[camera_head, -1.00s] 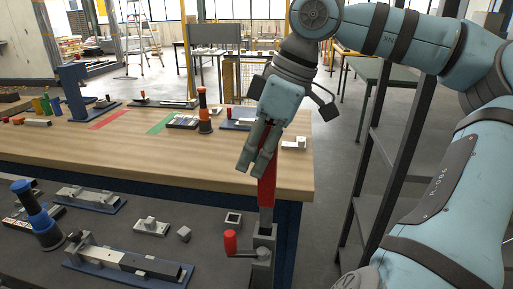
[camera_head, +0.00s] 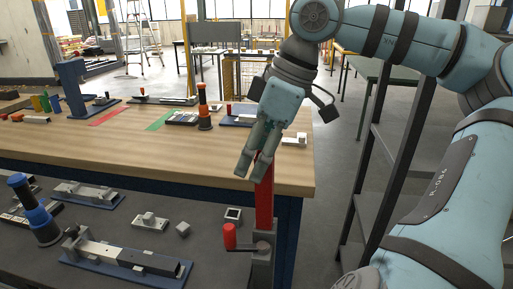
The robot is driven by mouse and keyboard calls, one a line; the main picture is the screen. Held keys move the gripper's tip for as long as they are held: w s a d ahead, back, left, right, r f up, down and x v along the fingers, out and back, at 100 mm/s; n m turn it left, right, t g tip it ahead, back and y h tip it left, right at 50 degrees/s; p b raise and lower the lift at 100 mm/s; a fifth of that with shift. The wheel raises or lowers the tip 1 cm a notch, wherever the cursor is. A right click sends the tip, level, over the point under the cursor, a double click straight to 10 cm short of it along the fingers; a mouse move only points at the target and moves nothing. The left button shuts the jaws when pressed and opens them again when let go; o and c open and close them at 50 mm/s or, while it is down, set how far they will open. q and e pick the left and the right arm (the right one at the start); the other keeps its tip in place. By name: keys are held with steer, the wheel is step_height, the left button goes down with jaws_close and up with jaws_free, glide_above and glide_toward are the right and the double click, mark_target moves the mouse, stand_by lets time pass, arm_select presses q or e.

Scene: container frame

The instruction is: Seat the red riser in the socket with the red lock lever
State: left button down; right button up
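The red riser (camera_head: 264,205) stands upright at the right end of the near bench. Its lower end meets the grey socket (camera_head: 262,262), but how deep it sits cannot be told. My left gripper is out of view.
A wooden bench (camera_head: 120,150) lies behind, with an orange-and-black post (camera_head: 204,118) on it. The dark near surface holds a blue post (camera_head: 35,212), a long grey rail fixture (camera_head: 125,262) and small blocks. A dark rack stands close on the right.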

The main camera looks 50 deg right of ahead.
steer(key=shift+r+p, duration=0.25)
steer(key=shift+p, duration=0.05)
steer(key=shift+r+p, duration=0.5)
steer(key=shift+p, duration=0.15)
steer(key=p+v, duration=0.2)
steer(key=v, duration=0.9)
steer(key=shift+s+r+p, duration=0.25)
steer(key=shift+p, duration=0.05)
steer(key=shift+d, duration=0.1)
